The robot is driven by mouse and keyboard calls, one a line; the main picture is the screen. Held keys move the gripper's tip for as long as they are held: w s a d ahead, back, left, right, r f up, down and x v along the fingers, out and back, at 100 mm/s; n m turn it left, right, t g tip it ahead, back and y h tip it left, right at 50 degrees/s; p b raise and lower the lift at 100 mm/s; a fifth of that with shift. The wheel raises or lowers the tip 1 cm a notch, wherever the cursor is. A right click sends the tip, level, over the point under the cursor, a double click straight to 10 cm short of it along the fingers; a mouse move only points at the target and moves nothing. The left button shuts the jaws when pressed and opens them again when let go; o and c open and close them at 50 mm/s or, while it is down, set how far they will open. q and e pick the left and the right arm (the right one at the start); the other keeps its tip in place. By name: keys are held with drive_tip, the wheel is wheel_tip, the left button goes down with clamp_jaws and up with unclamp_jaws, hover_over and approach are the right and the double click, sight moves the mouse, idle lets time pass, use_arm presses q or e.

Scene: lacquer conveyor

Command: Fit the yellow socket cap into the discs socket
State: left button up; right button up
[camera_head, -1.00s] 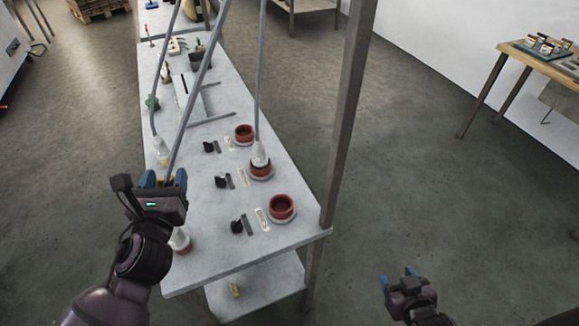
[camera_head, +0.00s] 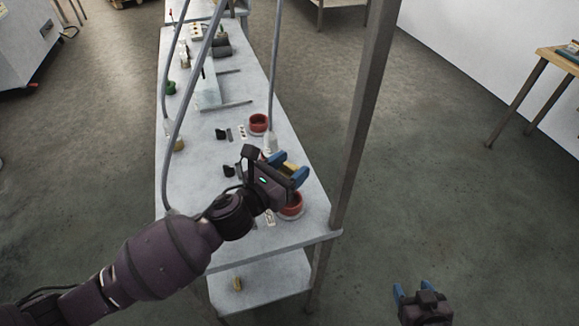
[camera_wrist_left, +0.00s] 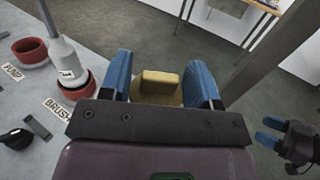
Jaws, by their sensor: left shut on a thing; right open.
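My left gripper (camera_head: 288,172) is shut on the yellow socket cap (camera_head: 291,166), held above the table's right side. The cap also shows between the blue fingers in the left wrist view (camera_wrist_left: 160,85). Below the gripper is the nearest red ring socket (camera_head: 291,207), partly covered by it; it looks empty and is likely the discs socket, but its label is not readable. The cap is apart from it. My right gripper (camera_head: 413,292) is open and empty, low at the right, away from the table.
In the left wrist view, the red socket labelled BRUSH (camera_wrist_left: 76,88) holds a white hose plug (camera_wrist_left: 66,62); the socket labelled PUMP (camera_wrist_left: 30,51) is empty. Grey hoses (camera_head: 187,100) hang over the table. A metal post (camera_head: 360,125) stands at the table's right edge.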

drive_tip(key=shift+w+r, duration=0.15)
use_arm(q)
drive_tip(key=shift+f+b, duration=0.4)
drive_tip(key=shift+f, duration=0.4)
wheel_tip(320, 180, down, 2)
drive_tip(key=shift+b, duration=0.65)
drive_tip(key=shift+f+b, duration=0.45)
drive_tip(key=shift+f, duration=0.2)
use_arm(e)
drive_tip(key=shift+s+f, duration=0.2)
drive_tip(key=shift+f, duration=0.55)
drive_tip(key=shift+s+f, duration=0.15)
drive_tip(key=shift+f, duration=0.55)
drive_tip(key=shift+s+f, duration=0.2)
drive_tip(key=shift+f, duration=0.55)
drive_tip(key=shift+w+r, duration=0.2)
drive_tip(key=shift+w+r, duration=0.2)
drive_tip(key=shift+w, duration=0.1)
drive_tip(key=shift+w, duration=0.1)
